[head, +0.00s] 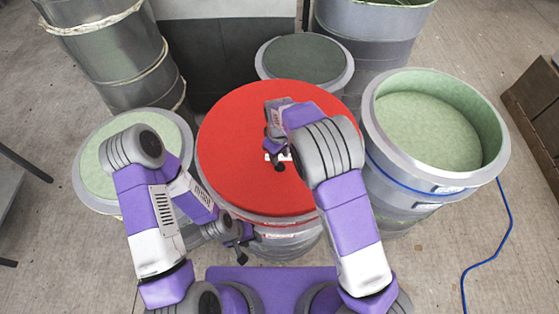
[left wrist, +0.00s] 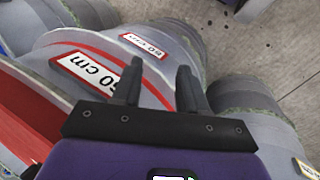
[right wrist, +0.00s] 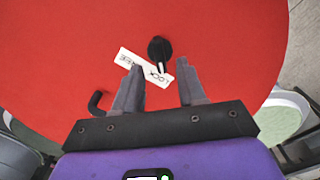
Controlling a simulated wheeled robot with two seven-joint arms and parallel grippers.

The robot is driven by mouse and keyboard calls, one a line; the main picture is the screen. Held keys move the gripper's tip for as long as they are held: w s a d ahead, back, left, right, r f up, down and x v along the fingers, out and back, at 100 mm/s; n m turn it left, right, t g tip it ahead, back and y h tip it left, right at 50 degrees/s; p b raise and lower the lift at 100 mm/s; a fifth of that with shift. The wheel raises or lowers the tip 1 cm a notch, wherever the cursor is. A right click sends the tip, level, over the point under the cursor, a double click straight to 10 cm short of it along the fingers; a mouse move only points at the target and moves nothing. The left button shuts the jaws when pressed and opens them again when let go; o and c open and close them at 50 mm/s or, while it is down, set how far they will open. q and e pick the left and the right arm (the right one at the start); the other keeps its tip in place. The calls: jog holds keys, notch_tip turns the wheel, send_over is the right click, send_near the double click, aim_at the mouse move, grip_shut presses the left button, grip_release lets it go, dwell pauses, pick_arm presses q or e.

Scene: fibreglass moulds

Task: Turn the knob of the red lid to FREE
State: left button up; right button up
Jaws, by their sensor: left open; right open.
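The red lid (head: 235,150) covers the round mould in the middle of the head view and fills much of the right wrist view (right wrist: 60,50). Its black knob (right wrist: 160,47) stands beside a white label (right wrist: 129,58). LOCK is readable on the label; the other word is partly legible, like FREE. The knob's narrow end points down toward LOCK. My right gripper (right wrist: 158,85) is open and empty above the lid, with the knob beyond its fingertips. My left gripper (head: 239,242) is open and empty, low beside the mould's front wall; its fingers (left wrist: 160,72) also show in the left wrist view.
A black hook-shaped part (right wrist: 97,103) is on the lid. Open green-lined mould (head: 435,125) stands right, a pale green-topped one (head: 88,178) left, and a dark-topped one (head: 305,60) behind. A blue cable (head: 490,250) lies on the floor at right.

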aim_at(280, 163)
jog(key=shift+f, duration=1.85)
grip_shut()
